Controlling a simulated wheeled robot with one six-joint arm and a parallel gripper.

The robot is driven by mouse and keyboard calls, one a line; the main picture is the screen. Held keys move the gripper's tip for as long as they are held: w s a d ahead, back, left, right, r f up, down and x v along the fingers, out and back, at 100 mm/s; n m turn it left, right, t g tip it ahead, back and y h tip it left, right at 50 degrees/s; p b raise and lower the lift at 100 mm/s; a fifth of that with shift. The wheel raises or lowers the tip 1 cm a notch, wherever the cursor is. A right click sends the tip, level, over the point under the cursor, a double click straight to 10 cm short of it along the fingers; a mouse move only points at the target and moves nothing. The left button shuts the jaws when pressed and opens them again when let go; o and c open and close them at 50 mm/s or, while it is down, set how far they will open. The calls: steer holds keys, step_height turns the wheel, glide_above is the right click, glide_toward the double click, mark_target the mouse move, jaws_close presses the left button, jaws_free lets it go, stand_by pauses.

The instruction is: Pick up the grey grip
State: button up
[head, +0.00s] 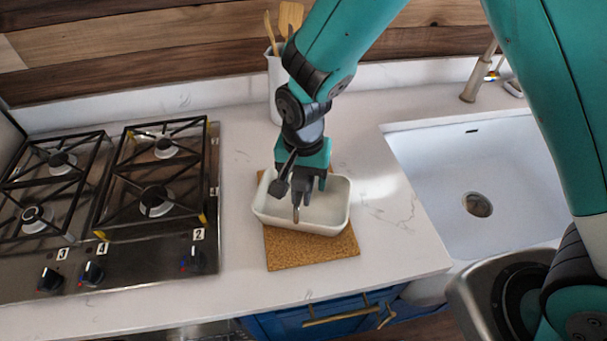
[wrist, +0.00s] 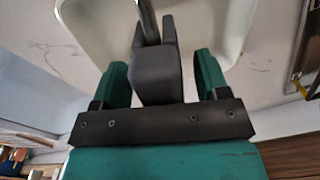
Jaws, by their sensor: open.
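The grey grip (wrist: 158,82) is a dark grey block with a metal rod running from it toward the top of the wrist view. In the head view it shows as a dark grey piece (head: 305,188) below my gripper, over the white dish (head: 341,205). My gripper (wrist: 160,78) is open, with one green finger on each side of the grip. A narrow gap shows on both sides, so it does not look clamped. In the head view my gripper (head: 312,161) points down into the dish. The lower end of the tool is partly hidden.
The dish stands on a cork mat (head: 310,250). A gas hob (head: 150,245) lies left, a sink (head: 460,165) right. A white utensil holder (head: 275,90) with wooden tools stands behind my arm. The counter in front of the mat is clear.

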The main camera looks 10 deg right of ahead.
steer(key=c, duration=1)
